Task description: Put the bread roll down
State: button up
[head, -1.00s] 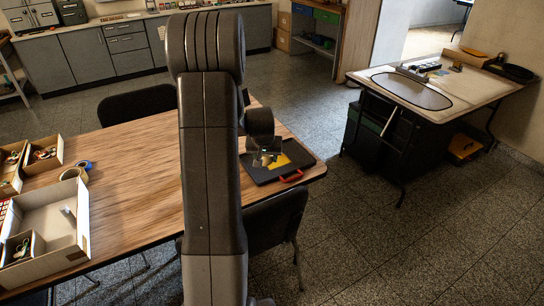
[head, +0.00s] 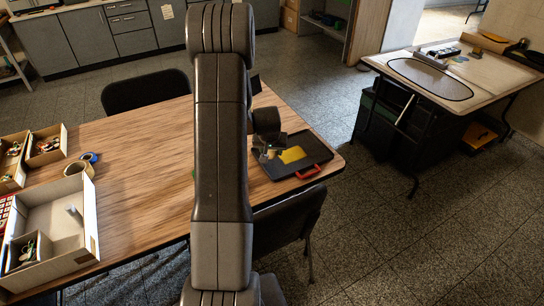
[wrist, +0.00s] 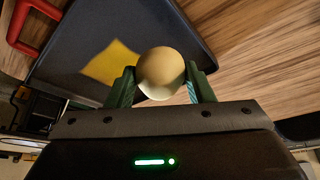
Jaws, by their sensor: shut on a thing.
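My gripper (wrist: 161,84) is shut on a pale, round bread roll (wrist: 161,68), which sits between the two green fingers in the wrist view. In the head view my gripper (head: 268,152) is over the left part of a dark flat tray (head: 285,172) with a red handle, at the right end of the wooden table. The roll is too small to make out clearly there. In the wrist view the dark tray (wrist: 95,35) lies beneath, with a yellow patch (wrist: 112,64) left of the roll. I cannot tell whether the roll touches the tray.
Open boxes (head: 50,215) and tape rolls (head: 78,169) are at the table's left. The middle of the wooden table (head: 140,150) is mostly clear. Dark chairs (head: 290,215) stand at its near and far sides. A second table (head: 430,80) stands at right.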

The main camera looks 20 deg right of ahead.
aim_at(271, 156)
jog(key=shift+f, duration=1.7)
jog(key=shift+f, duration=0.15)
jog(key=o, duration=0.7)
jog(key=shift+r, duration=0.25)
jog(key=v, duration=1.2)
